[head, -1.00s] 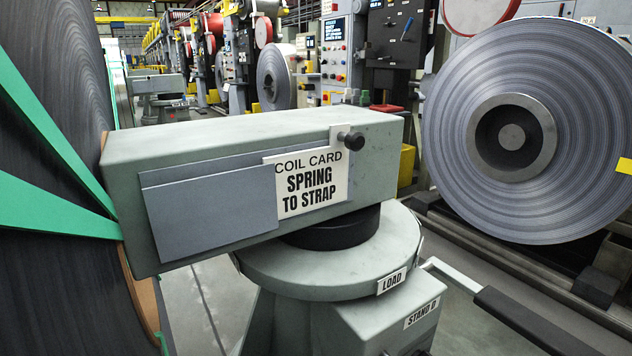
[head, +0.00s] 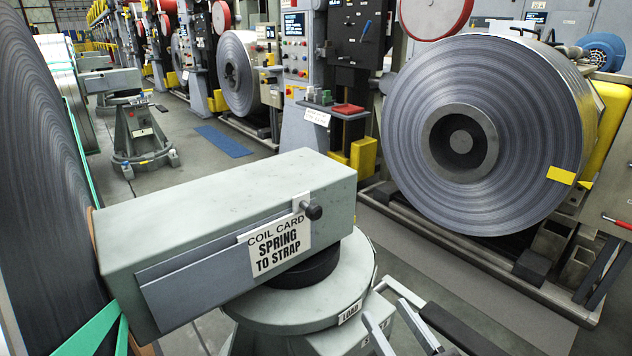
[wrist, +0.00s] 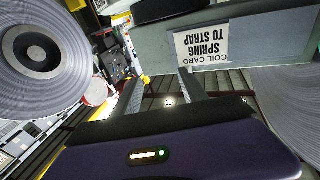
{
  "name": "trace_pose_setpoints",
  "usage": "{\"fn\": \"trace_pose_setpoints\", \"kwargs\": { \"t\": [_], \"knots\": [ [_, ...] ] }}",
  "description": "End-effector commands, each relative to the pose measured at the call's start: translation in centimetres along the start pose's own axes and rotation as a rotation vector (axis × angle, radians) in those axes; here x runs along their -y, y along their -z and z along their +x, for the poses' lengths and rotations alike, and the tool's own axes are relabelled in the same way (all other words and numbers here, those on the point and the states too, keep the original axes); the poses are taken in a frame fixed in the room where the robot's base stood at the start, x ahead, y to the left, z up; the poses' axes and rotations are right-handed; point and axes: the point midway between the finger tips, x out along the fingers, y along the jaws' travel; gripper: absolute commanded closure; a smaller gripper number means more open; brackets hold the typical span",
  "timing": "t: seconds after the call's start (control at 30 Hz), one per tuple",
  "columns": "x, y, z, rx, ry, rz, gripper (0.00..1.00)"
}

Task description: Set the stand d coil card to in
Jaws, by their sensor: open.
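A dark round knob (head: 313,211) stands out at the card's upper right. In the wrist view the card (wrist: 204,47) appears upside down beyond the fingertips. My gripper (wrist: 161,78) is open, with nothing visible between its two grey fingers. It appears apart from the card. The knob cannot be made out clearly in the wrist view.
The stand's round top (head: 345,285) carries a LOAD label. A large steel coil (head: 400,130) stands on rails at right, another (head: 30,150) at left. Open floor (head: 200,170) lies behind the stand.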

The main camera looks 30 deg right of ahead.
Motion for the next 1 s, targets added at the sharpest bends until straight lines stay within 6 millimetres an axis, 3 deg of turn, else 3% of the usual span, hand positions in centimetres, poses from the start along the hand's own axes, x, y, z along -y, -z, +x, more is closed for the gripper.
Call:
{"fn": "trace_pose_setpoints", "kwargs": {
  "t": [0.03, 0.1, 0.23, 0.37, 0.43, 0.6, 0.77, 1.0],
  "knots": [
    [-0.4, 3.5, 2.4, -0.016, 0.001, 0.000, 0.50],
    [-0.7, 5.8, 4.9, -0.022, 0.012, -0.004, 0.50],
    [-0.8, 9.8, 9.1, -0.025, 0.054, -0.020, 0.50],
    [-0.1, 12.3, 12.1, -0.016, 0.124, -0.050, 0.50],
    [0.7, 12.4, 13.1, 0.000, 0.179, -0.075, 0.50],
    [3.0, 9.6, 12.6, 0.066, 0.298, -0.151, 0.50],
    [3.6, 9.2, 12.8, 0.072, 0.320, -0.201, 0.50],
    [4.6, 9.0, 15.9, 0.071, 0.320, -0.201, 0.50]
  ]
}}
